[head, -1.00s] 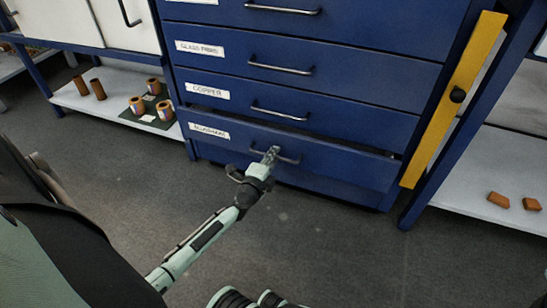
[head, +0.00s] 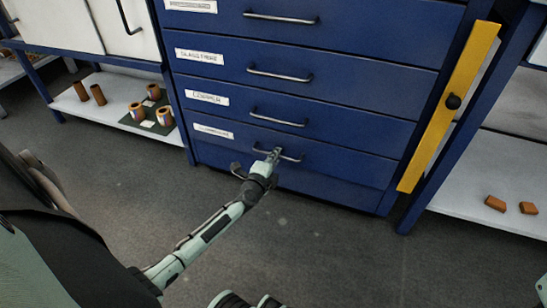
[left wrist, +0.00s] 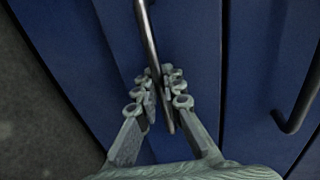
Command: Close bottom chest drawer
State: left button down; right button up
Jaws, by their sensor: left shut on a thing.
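The blue chest (head: 300,90) has several drawers with metal bar handles and white labels. The bottom drawer (head: 340,166) sits flush or nearly flush with the drawers above it; no clear gap shows over it. My left gripper (head: 273,156) is at this drawer's handle (head: 292,158). In the left wrist view, the fingers (left wrist: 160,98) lie on both sides of the bar handle (left wrist: 150,45), shut on it. The drawer front (left wrist: 185,30) is behind the fingers. My right gripper is not clearly in view.
A low white shelf at left holds copper-coloured rolls (head: 137,108). A shelf at right holds two small orange-brown blocks (head: 495,203). The grey floor (head: 330,250) before the chest is clear.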

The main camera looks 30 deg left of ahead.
pick_arm(q)
jog(key=c, duration=1.9)
grip_release()
jog(key=shift+w+r, duration=0.1)
jog(key=shift+w, duration=0.2)
jog(key=shift+s, duration=0.1)
jog(key=shift+s+d, duration=0.2)
jog(key=shift+s, duration=0.2)
jog(key=v, duration=1.1)
jog(key=shift+a, duration=0.1)
